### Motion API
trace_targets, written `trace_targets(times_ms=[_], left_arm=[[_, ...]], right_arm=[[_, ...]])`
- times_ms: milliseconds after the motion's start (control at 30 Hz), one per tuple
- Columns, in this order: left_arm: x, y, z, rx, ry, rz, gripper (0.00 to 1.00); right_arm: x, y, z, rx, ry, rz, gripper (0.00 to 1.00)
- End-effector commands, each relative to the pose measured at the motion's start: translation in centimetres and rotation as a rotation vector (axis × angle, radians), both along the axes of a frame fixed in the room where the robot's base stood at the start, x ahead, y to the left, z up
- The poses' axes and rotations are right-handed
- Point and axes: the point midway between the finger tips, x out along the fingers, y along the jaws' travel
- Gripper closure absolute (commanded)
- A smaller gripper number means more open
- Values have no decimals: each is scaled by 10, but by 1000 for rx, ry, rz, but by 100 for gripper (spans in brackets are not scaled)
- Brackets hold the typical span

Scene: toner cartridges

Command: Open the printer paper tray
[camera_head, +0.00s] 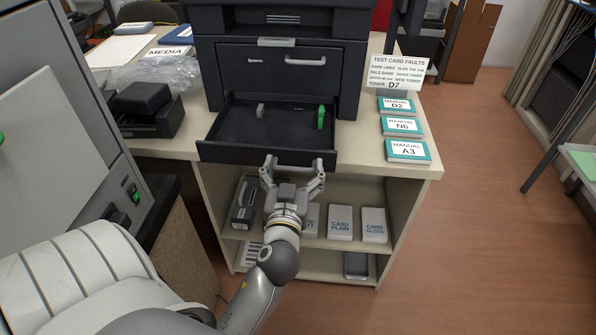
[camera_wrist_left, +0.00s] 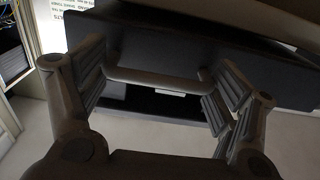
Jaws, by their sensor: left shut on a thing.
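The printer (camera_head: 285,60) is a dark box at the back of the counter. Its paper tray (camera_head: 265,152) is pulled out toward me; inside are a grey guide and a green tab (camera_head: 321,117). My left gripper (camera_head: 293,166) is at the middle of the tray's front edge, shut on the tray handle. In the left wrist view the pale handle bar (camera_wrist_left: 152,78) spans between the fingers of the left gripper (camera_wrist_left: 158,90), which stand apart on either side of it. My right gripper is not in view.
Several teal-edged manuals (camera_head: 407,150) lie on the counter at the right, below a fault sign (camera_head: 397,73). A black bin (camera_head: 150,115) is at the left. Shelves below hold card boxes (camera_head: 341,222). Open floor (camera_head: 480,220) lies at the right.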

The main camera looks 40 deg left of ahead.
Motion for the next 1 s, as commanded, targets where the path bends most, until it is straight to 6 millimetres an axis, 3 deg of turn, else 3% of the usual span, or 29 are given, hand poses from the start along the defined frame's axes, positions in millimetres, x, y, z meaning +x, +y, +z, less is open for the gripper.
trace_targets(times_ms=[100,133,233,467,800,1000], left_arm=[[1,-3,-1,-5,-1,-8,58],[1,-3,-1,-5,-1,-8,14],[1,-3,-1,-5,-1,-9,1],[1,-3,8,-4,-6,-7,1],[0,0,75,12,-21,-1,1],[0,1,97,5,-10,1,1]], right_arm=[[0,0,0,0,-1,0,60],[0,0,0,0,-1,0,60],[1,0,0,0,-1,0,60],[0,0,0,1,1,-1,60],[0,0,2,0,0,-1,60],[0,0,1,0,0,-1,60]])
